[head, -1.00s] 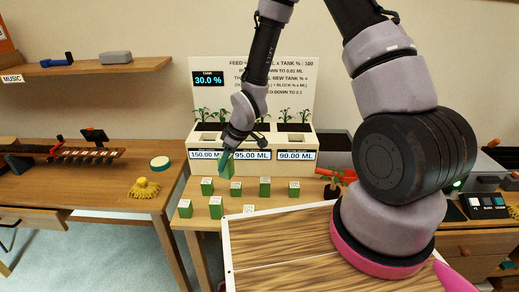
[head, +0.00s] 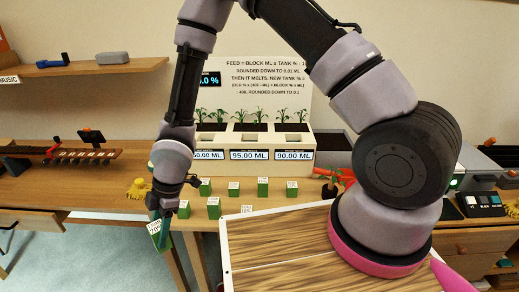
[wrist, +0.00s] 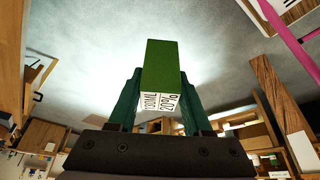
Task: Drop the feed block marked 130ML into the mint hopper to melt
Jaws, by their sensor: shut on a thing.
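My gripper (head: 157,222) is shut on a green block (head: 158,240) with a white label. In the wrist view the held block (wrist: 163,68) stands between the fingers, its label reading 130ML and 20%. In the head view it hangs tilted, low by the front left of the block table. The white feed station (head: 310,168) stands behind, with three square openings in front of its plants. Displays read 95.00 ML and 90.00 ML; the left one is partly covered by my arm. No label shows which opening is the mint hopper (head: 205,139).
Several other green blocks, such as one near the middle (head: 263,187), stand on the table before the station. A wood-topped panel (head: 285,245) lies at the front right. A yellow object (head: 138,189) sits on the left desk (head: 60,190).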

